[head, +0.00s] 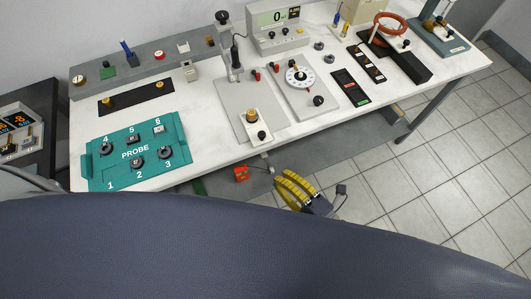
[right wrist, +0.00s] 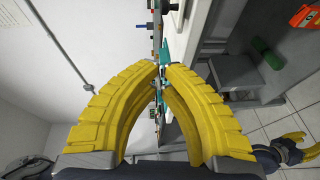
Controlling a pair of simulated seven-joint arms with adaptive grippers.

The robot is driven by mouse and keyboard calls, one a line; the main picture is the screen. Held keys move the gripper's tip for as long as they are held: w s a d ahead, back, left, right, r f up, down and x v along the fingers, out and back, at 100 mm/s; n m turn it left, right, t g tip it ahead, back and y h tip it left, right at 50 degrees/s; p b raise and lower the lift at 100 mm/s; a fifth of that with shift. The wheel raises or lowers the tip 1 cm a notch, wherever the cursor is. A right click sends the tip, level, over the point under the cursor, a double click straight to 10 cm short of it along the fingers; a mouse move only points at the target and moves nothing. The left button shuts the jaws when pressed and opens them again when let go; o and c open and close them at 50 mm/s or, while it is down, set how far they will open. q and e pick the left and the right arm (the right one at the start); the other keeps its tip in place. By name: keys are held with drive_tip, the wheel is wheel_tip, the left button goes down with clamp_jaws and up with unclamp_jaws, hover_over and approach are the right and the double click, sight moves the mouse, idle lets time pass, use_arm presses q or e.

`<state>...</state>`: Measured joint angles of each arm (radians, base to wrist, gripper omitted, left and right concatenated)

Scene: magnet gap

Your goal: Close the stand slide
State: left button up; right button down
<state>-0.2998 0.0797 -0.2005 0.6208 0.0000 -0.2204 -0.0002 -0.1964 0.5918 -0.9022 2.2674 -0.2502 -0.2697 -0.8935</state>
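The grey stand (head: 234,82) has an upright post with a dark knob on top and stands mid-bench on a flat base plate. A pale block (head: 257,127) with a brass knob and a black knob sits at the plate's front; I take it for the slide, but cannot tell how far it is out. My right gripper (head: 280,178) hangs in front of the bench, below and apart from the block. Its yellow fingertips come together in the right wrist view (right wrist: 162,67), with nothing seen between them. My left gripper (right wrist: 296,146) shows small in the right wrist view.
A teal PROBE panel (head: 135,152) lies at the bench's front left. A dial plate (head: 300,82) is just right of the stand, with a readout box (head: 279,22) behind. A red object (head: 241,174) is below the bench edge. Tiled floor is clear at right.

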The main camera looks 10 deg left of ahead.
drive_tip(key=shift+w+d+x, duration=0.3)
drive_tip(key=shift+w+x, duration=0.05)
drive_tip(key=shift+x, duration=1.75)
drive_tip(key=shift+w+d+x, duration=0.25)
drive_tip(key=shift+w+x, duration=0.15)
drive_tip(key=shift+x, duration=1.7)
drive_tip(key=shift+w+d+x, duration=0.3)
drive_tip(key=shift+w+x, duration=0.05)
drive_tip(key=shift+x, duration=1.75)
drive_tip(key=shift+f, duration=0.1)
